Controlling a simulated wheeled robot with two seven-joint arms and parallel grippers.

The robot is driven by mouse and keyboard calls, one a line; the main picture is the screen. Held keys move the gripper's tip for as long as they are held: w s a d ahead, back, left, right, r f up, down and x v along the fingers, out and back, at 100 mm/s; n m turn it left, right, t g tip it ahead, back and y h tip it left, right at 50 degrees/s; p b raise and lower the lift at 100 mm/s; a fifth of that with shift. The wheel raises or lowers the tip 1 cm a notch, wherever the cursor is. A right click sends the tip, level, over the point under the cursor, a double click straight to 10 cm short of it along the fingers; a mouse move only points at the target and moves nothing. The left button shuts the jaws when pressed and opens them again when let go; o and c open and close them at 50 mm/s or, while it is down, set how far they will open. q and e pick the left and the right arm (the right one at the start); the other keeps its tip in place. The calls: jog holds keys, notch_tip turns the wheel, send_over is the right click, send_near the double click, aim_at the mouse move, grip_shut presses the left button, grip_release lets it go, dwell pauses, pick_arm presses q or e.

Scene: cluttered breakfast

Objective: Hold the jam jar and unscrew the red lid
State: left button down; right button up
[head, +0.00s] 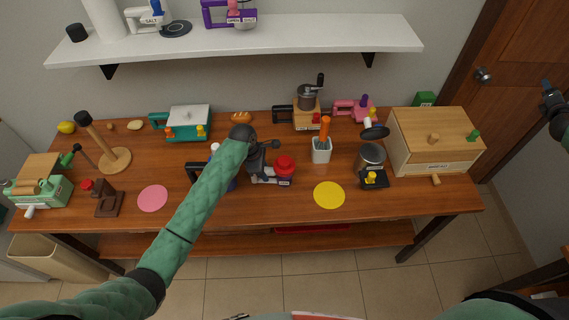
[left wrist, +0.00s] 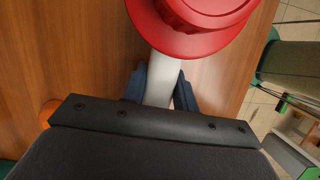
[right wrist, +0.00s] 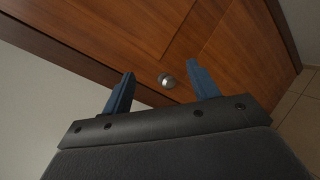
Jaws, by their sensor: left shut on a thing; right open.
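The jam jar with its red lid (head: 285,163) stands near the middle of the table, a small label at its front (head: 285,182). My left gripper (head: 264,174) is at the jar's left side. In the left wrist view, the blue fingers of this gripper (left wrist: 160,86) are shut on a pale bar (left wrist: 161,72) that runs out from under the wide red lid (left wrist: 205,14); it looks like the jar's handle. The lid sits on top, and the jar body is mostly hidden beneath it. My right gripper (head: 550,92) is open and empty at the far right, facing the door (right wrist: 130,30).
A yellow disc (head: 329,195) lies right of the jar, and a white holder with an orange-handled tool (head: 321,152) stands behind it. A dark canister (head: 371,158) and wooden box (head: 432,150) are further right. A pink disc (head: 153,198) lies left. The front edge is mostly clear.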

jog(key=w+a+f+m+g, duration=0.1)
jog(key=w+a+f+m, duration=0.15)
jog(key=a, duration=0.75)
jog(key=w+a+f+m, duration=0.15)
jog(key=a+m, duration=0.25)
jog(key=a, duration=0.6)
jog(key=m+g+y, duration=0.5)
jog(key=g+y, duration=0.5)
jog(key=g, duration=0.3)
send_near(286, 161)
jog(key=shift+n, duration=0.25)
jog(key=shift+x, duration=4.65)
